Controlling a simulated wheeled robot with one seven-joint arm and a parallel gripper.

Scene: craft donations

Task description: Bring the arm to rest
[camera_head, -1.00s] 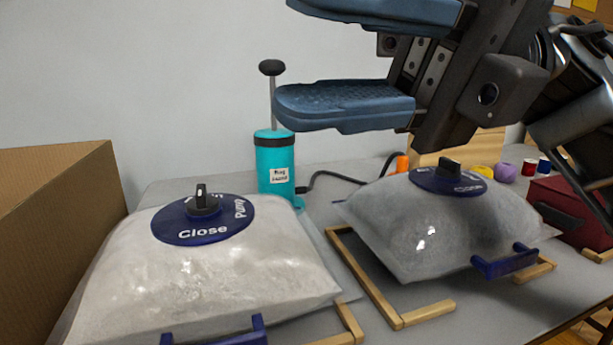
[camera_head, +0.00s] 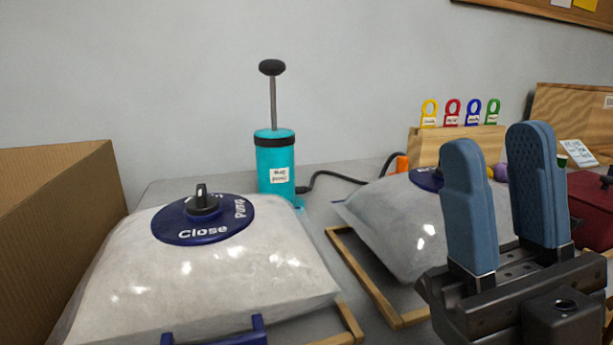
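My gripper (camera_head: 505,185) is at the right of the head view, its two blue padded fingers pointing up. The fingers stand apart with nothing between them, so it is open and empty. It is in front of the right clear bag (camera_head: 385,225) and hides much of that bag and its blue valve disc (camera_head: 427,179). I cannot tell how far the gripper is from the bag. The left bag (camera_head: 200,275) lies puffed up, with a blue disc (camera_head: 203,220) marked Close and Pump and a black knob (camera_head: 203,200) on it.
A teal hand pump (camera_head: 275,160) with its handle raised stands behind the bags, its black hose (camera_head: 340,177) running right. A cardboard box (camera_head: 60,215) is at the left. A wooden block (camera_head: 440,142) with coloured tags, wooden frames (camera_head: 365,270) and a dark red case (camera_head: 590,205) are also here.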

